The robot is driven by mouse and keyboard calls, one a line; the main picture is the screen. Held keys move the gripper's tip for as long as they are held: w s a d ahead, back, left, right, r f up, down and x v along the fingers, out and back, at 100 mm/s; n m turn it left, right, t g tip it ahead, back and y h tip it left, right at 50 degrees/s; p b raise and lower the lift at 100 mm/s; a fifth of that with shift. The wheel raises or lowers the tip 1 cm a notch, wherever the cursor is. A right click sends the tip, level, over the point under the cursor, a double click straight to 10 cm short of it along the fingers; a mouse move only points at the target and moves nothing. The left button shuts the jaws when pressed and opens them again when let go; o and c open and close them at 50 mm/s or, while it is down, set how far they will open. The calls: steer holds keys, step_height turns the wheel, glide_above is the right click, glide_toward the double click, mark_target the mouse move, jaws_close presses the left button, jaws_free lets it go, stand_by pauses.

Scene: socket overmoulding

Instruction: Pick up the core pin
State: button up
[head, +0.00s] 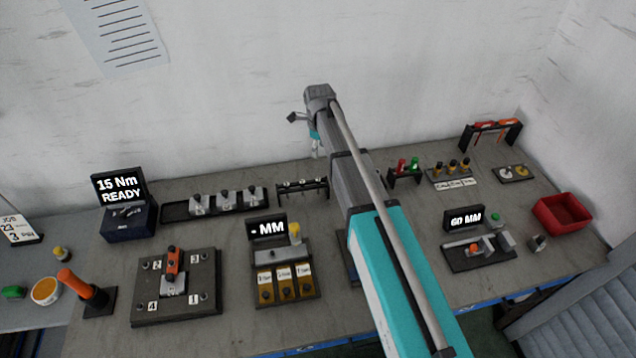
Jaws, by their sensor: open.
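My gripper (304,128) is small in the head view, partly hidden behind my wrist. It is open, with nothing seen between its fingers, and hangs above the back of the bench near the wall. Below it stands a dark rack (303,189) with several small upright pins. I cannot tell which part is the core pin. Other small upright parts stand in a dark rack (404,176) with red and green tops, and on a labelled stand (456,183) with yellow and black tops. My arm hides the middle of the bench.
A black tray (175,212) holds metal blocks. Bare bench shows at the front (235,325).

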steer(key=shift+f, duration=0.15)
steer(key=b, duration=0.9)
glide_above(318, 179)
step_height(318, 179, down, 8)
steer(key=shift+f, duration=0.15)
steer(key=shift+f, duration=0.1)
stand_by(0.4)
steer(key=shift+f+b, duration=2.45)
steer(key=shift+f, duration=0.05)
steer(key=shift+c, duration=0.2)
jaws_close()
steer(key=shift+r, duration=0.1)
step_height(318, 179, up, 10)
steer(key=p, duration=1)
